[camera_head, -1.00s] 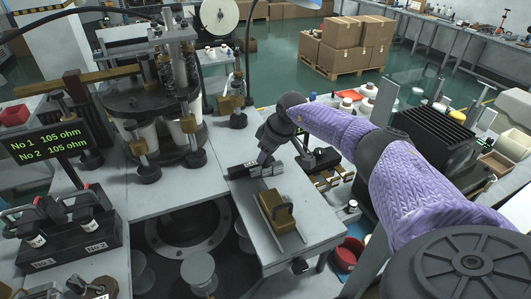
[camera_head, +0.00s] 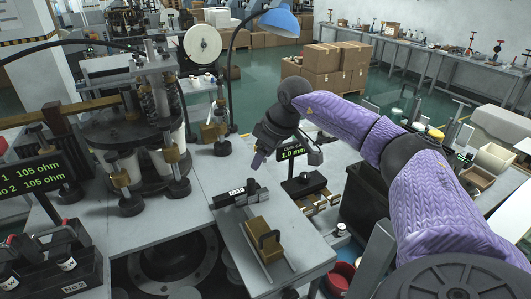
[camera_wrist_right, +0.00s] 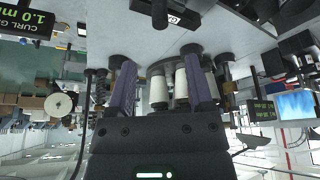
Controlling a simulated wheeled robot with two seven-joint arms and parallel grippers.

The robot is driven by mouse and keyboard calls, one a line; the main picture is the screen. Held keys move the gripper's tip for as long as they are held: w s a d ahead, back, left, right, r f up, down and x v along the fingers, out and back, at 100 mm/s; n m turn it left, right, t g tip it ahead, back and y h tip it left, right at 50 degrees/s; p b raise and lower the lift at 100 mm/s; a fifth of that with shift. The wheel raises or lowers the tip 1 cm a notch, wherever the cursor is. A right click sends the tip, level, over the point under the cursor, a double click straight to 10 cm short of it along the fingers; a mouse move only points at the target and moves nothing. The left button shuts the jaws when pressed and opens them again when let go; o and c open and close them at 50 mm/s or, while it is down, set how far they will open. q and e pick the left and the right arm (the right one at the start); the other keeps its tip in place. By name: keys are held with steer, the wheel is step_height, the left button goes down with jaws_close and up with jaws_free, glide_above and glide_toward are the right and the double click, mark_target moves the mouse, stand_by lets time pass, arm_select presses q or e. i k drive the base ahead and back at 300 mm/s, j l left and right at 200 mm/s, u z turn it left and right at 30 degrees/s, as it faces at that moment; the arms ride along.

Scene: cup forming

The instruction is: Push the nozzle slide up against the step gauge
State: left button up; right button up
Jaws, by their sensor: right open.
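The step gauge appears to be the black labelled bar (camera_head: 229,199) at the far end of those rails. A gap shows between bar and block. My right gripper (camera_head: 258,160) hangs above and beyond the bar, apart from both. In the right wrist view its two purple fingers (camera_wrist_right: 161,92) are spread with nothing gripped, and a dark labelled part (camera_wrist_right: 172,17) shows at the top edge. My left gripper is out of view.
A forming machine (camera_head: 130,120) with posts and white cylinders stands at left. A display (camera_head: 292,151) reading 1.0 mm stands right of the gripper. A lamp with a blue shade (camera_head: 279,20) is behind. Bare bench (camera_head: 205,170) lies left of the gripper.

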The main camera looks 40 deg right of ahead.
mark_target(270, 248)
steer(key=z, duration=1.4)
